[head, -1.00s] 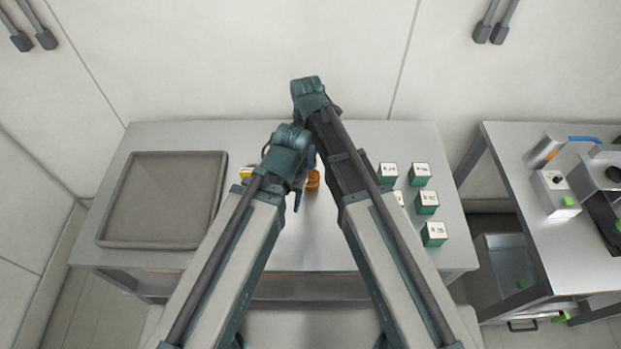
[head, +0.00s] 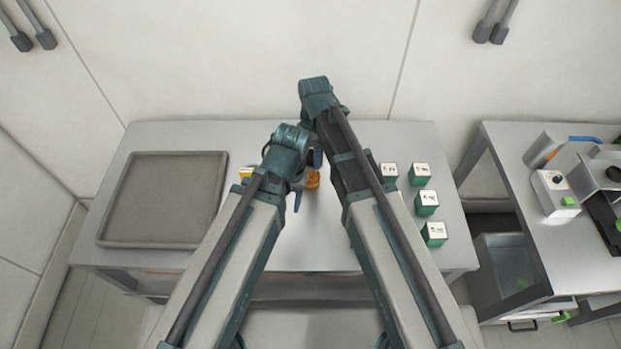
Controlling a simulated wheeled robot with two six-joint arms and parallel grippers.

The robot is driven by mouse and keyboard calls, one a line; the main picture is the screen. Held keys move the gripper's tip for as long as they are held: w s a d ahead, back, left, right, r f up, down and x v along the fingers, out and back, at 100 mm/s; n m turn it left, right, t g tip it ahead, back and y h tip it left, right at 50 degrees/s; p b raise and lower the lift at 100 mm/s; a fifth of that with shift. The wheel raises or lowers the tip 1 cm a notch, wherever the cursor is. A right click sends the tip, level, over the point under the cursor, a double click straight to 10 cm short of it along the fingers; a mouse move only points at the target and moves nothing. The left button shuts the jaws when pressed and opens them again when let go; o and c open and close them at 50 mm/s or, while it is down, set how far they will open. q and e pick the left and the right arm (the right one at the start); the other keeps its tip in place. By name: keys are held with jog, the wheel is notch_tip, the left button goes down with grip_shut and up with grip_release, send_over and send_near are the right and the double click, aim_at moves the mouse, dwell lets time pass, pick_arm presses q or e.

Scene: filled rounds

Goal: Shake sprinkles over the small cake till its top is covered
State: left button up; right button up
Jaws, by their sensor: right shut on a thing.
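A small orange-brown round thing (head: 313,180), which looks like the small cake, sits on the steel table between my two forearms and is partly covered. My right gripper (head: 317,157) is low between the forearms, just above and beside it, mostly hidden by my own arm. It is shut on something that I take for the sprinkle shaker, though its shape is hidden. My left arm's wrist is to the left of the cake, and a blue finger-like part (head: 297,199) hangs below it; whether that gripper is open does not show. The cake's top cannot be made out.
An empty grey tray (head: 163,198) lies on the left of the table (head: 300,245). A yellow item (head: 246,173) stands between tray and left arm. Several green boxes with white labelled tops, one here (head: 426,203), stand at the right. A second bench (head: 550,250) stands further right.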

jog(key=shift+r, duration=0.15)
dwell(0.4)
jog(key=shift+r+p, duration=2.4)
jog(key=shift+p, duration=0.15)
